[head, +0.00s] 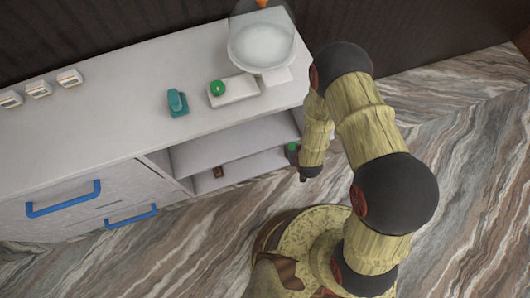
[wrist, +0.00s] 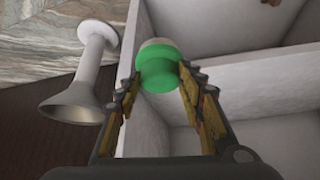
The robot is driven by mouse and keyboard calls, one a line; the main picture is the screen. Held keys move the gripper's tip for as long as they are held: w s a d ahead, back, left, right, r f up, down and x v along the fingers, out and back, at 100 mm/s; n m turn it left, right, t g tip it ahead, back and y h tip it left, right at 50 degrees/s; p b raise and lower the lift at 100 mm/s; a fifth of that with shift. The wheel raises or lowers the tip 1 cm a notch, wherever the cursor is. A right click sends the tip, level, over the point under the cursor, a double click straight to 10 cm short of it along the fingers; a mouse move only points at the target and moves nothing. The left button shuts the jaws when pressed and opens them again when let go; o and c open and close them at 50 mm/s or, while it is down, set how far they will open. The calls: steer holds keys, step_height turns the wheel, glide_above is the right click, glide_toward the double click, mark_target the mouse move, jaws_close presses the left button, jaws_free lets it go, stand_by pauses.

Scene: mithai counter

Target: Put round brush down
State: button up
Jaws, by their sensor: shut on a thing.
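The round brush appears as a green, round-topped piece with a pale part beyond it (wrist: 158,68) in the wrist view. My gripper (wrist: 160,82) is shut on it, with one finger on each side of the green part. In the head view my gripper (head: 298,165) is low at the right end of the counter, by the open shelves. The green of the brush (head: 292,147) shows there beside it. The brush's far end is partly hidden, and I cannot tell whether it touches a surface.
The white counter (head: 120,110) carries a teal item (head: 177,103), a white block with a green knob (head: 235,89), and a clear bowl (head: 262,45). A small brown item (head: 218,171) sits on the lower shelf, otherwise mostly bare. A white flared stand (wrist: 85,75) is left of my fingers.

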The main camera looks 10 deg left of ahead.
steer(key=s+a+f+n, duration=0.1)
steer(key=s+a+f, duration=0.4)
steer(key=a+f, duration=0.5)
steer(key=s+a+f, duration=0.5)
steer(key=a+f, duration=0.2)
steer(key=f, duration=0.5)
steer(key=w+f+m+b, duration=0.2)
steer(key=w+f+b, duration=0.15)
steer(key=w, duration=0.95)
steer(key=shift+h, duration=0.3)
steer(key=shift+w+d+f+b, duration=0.3)
steer(key=shift+w+f+b, duration=0.4)
steer(key=shift+f, duration=0.85)
steer(key=shift+w+d+f+b, duration=0.25)
steer(key=shift+w+f+b, duration=0.45)
steer(key=shift+f, duration=0.9)
steer(key=shift+w+d+f+b, duration=0.3)
steer(key=shift+w+f+b, duration=0.4)
steer(key=shift+f, duration=0.85)
steer(key=shift+w+f, duration=0.1)
steer(key=o, duration=1.2)
